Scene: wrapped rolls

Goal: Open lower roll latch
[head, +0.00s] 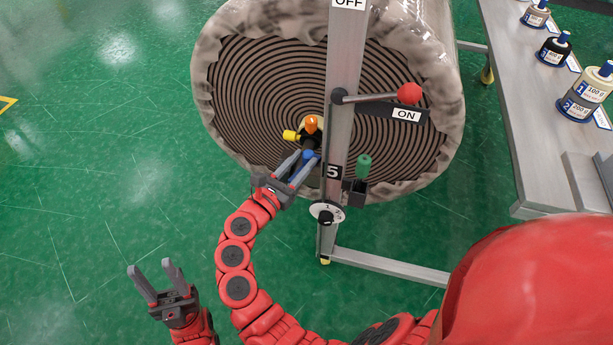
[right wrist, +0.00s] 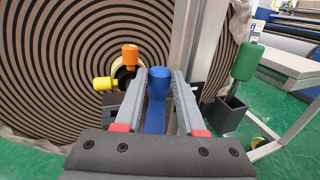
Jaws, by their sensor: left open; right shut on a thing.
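A large wrapped roll (head: 255,85) stands with its spiral end facing me. At its centre is a hub with an orange knob (head: 311,123), a yellow knob (head: 290,135) and a blue knob (head: 308,155). My right gripper (head: 305,160) is at the blue knob, just left of the metal post. In the right wrist view the blue knob (right wrist: 158,82) sits between the fingers, and the gripper is shut on it. The orange knob (right wrist: 130,55) and yellow knob (right wrist: 104,83) are beyond it, to the left. My left gripper (head: 155,270) is open and empty over the green floor. No latch is labelled.
The metal post (head: 341,100) carries a red-knobbed lever (head: 409,93) at the ON label, a dial (head: 327,212) and a green handle (head: 363,166) in a black holder. A bench (head: 530,130) with several bottles is at the right. The floor at left is clear.

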